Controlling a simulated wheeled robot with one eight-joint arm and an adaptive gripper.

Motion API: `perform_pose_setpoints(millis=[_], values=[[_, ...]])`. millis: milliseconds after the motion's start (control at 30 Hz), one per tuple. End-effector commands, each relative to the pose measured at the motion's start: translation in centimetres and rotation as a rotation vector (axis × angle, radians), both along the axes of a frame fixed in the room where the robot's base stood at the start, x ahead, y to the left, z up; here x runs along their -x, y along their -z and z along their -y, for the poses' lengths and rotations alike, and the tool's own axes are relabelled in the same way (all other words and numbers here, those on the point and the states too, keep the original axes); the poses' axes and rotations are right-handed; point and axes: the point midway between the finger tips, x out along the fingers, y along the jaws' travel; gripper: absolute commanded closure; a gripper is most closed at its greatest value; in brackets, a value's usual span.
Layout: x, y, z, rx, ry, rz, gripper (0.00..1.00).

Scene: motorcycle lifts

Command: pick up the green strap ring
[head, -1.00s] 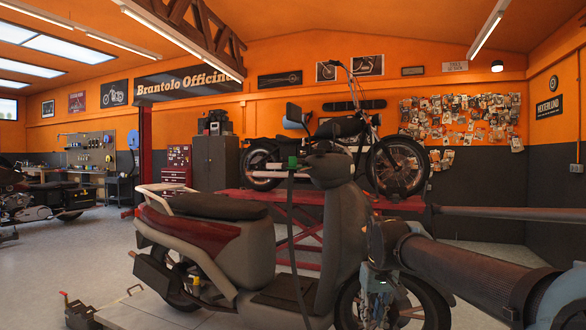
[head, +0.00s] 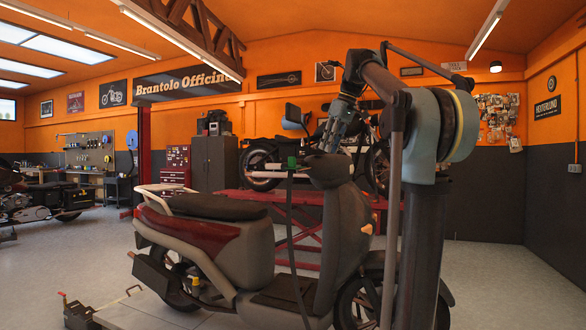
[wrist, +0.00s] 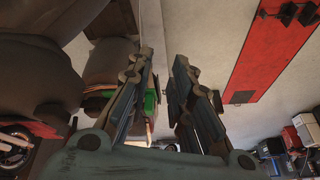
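The green strap ring (head: 292,162) shows small in the head view, at the top of a dark strap (head: 291,215) that hangs beside the scooter (head: 200,240). My gripper (head: 324,148) is in the head view just to the right of the green ring, near the scooter's handlebar, and looks apart from it. In the wrist view my gripper (wrist: 163,58) has its two fingers spread with a gap between them and nothing held. A green patch (wrist: 151,103) shows beside and partly behind the left finger; I cannot tell its full shape.
The scooter's seat and front are close by my arm. A red lift (head: 270,203) with another motorcycle (head: 262,160) stands behind it. The red lift surface (wrist: 275,45) also shows in the wrist view. Open floor (head: 100,255) lies to the left.

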Motion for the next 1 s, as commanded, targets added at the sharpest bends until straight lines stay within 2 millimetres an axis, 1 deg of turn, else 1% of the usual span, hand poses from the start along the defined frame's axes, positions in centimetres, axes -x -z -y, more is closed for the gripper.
perform_pose_setpoints(millis=[33, 200, 300, 400, 500, 633, 733, 867, 1000], values=[[-1.1, -1.7, -0.5, -0.007, -0.033, 0.011, 0.80], [-3.8, -6.3, -2.1, -0.037, -0.152, 0.055, 0.80], [-5.0, -8.4, -3.0, -0.052, -0.215, 0.080, 0.80], [-5.8, -9.8, -3.7, -0.063, -0.265, 0.103, 0.80], [-6.3, -10.7, -4.2, -0.071, -0.302, 0.120, 0.80], [-6.6, -11.2, -4.5, -0.078, -0.327, 0.132, 0.80], [-6.7, -11.0, -4.8, -0.080, -0.334, 0.135, 0.80], [-6.9, -9.9, -5.4, -0.080, -0.332, 0.135, 0.80], [-7.2, -8.3, -6.2, -0.079, -0.333, 0.134, 0.80]])
